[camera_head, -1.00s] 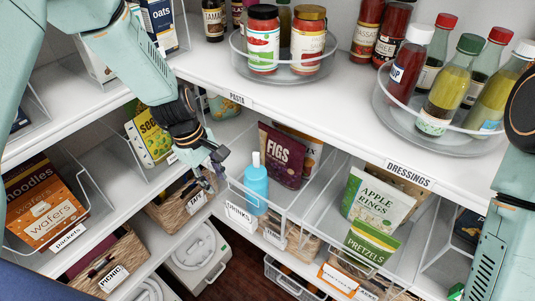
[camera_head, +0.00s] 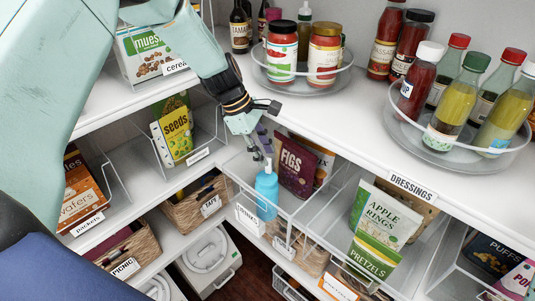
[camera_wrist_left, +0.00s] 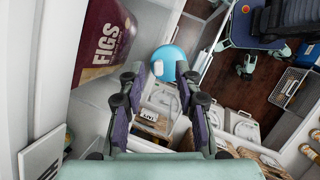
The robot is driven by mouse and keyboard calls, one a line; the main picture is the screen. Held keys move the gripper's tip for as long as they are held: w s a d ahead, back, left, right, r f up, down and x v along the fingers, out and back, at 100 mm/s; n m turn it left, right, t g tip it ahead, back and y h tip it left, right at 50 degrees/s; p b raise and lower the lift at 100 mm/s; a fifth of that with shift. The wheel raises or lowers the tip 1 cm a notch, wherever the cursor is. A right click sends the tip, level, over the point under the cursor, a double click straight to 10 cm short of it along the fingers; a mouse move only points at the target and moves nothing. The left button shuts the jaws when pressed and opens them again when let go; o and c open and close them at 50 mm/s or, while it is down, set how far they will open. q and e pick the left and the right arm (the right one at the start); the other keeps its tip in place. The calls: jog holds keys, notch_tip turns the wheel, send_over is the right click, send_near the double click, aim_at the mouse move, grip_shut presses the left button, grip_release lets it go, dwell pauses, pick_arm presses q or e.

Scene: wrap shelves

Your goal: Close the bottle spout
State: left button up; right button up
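A blue bottle (camera_head: 266,190) stands upright in a clear drawer-like bin (camera_head: 238,180) at the middle of the head view, beside the purple figs pouch. Its small pale spout (camera_head: 267,165) points up. In the left wrist view the blue bottle (camera_wrist_left: 176,56) is seen from above, between and beyond my fingers. My left gripper (camera_head: 262,154) hangs just above the bottle's top in the head view. In the left wrist view its fingers (camera_wrist_left: 160,84) are apart with nothing between them. Contact with the spout cannot be told. My right gripper is in neither view.
The figs pouch (camera_head: 296,167) stands close to the right of the bottle. The shelf edge with the dressings label (camera_head: 413,187) runs above the bins. Turntables of jars (camera_head: 302,75) and bottles (camera_head: 452,138) stand on the upper shelf. Apple rings (camera_head: 386,218) stand in another bin.

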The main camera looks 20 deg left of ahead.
pick_arm(q)
jog(key=shift+w+d+f, duration=0.1)
jog(key=shift+w+f, duration=0.2)
jog(key=shift+f, duration=0.6)
jog(key=shift+s+d+r, duration=0.2)
jog(key=shift+d, duration=0.05)
jog(key=shift+c, duration=1.2)
jog(key=shift+a+f, duration=0.1)
jog(key=shift+a, duration=0.1)
grip_shut()
